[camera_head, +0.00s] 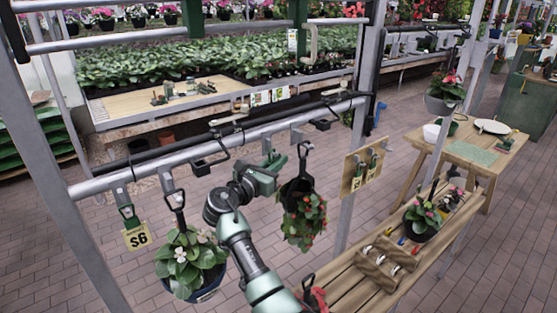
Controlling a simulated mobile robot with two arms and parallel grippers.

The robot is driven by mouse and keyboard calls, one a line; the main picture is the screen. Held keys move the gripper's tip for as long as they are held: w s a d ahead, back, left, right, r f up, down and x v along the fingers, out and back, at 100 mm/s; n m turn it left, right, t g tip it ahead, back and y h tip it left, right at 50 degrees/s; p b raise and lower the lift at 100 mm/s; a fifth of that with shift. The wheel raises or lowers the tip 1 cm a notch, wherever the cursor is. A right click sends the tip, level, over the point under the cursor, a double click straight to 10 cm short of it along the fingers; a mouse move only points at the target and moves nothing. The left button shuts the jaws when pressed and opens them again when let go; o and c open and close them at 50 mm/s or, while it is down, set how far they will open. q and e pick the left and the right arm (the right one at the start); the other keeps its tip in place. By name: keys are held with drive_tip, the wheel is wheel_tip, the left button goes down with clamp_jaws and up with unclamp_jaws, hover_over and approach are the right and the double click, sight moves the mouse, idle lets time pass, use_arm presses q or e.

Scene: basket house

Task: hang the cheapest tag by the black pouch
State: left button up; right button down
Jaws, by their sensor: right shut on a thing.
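The black pouch (290,187) hangs from a black hook under the grey rail, with red flowers and leaves spilling from it. My right gripper (268,172) is just left of the pouch, close below the rail. It is shut on a small dark green clip (273,158), like that of a tag; no price face on it can be read. A yellow $6 tag (137,237) hangs from a green clip at the rail's left end. A wooden board (351,180) right of the pouch bears green clips with small tags too small to read. My left gripper is not in view.
A blue pot with white flowers (190,265) hangs left of my right arm. The rail (230,137) carries several black sockets and hooks. A slatted wooden bench (345,283) and a table (455,145) stand at right. A post (357,125) stands beside the board.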

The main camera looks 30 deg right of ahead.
drive_tip(key=c, duration=1.4)
unclamp_jaws()
drive_tip(key=shift+a, duration=0.15)
drive_tip(key=shift+s+a+b, duration=0.2)
drive_tip(key=shift+a+b, duration=0.1)
drive_tip(key=b+v, duration=0.2)
drive_tip(key=v, duration=0.5)
drive_tip(key=shift+b, duration=0.35)
